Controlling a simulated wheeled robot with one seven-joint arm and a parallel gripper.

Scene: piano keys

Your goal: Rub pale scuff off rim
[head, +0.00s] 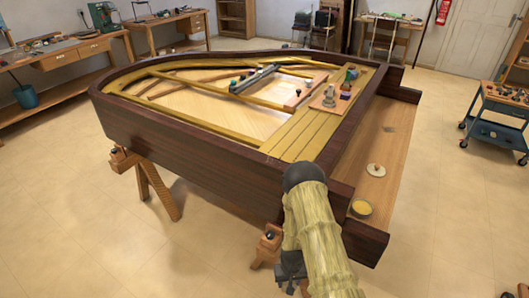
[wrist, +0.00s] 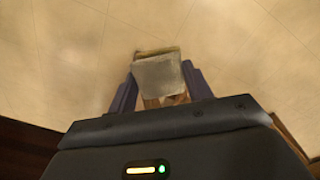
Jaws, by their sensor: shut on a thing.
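The piano case has a dark red-brown rim (head: 190,143) and stands open in the middle of the head view. I cannot make out a pale scuff on its visible faces. My gripper (wrist: 158,82) is shut on a pale grey block-like pad (wrist: 159,74), with tan material at its edges. In the wrist view the pad is over bare floor, and I see no contact with the rim. In the head view my sleeved arm hides part of the near right corner, and the pad is not clearly visible.
Wooden trestles (head: 157,186) stand below the case. A blue tool cart (head: 500,115) stands at right. Floor at left is clear.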

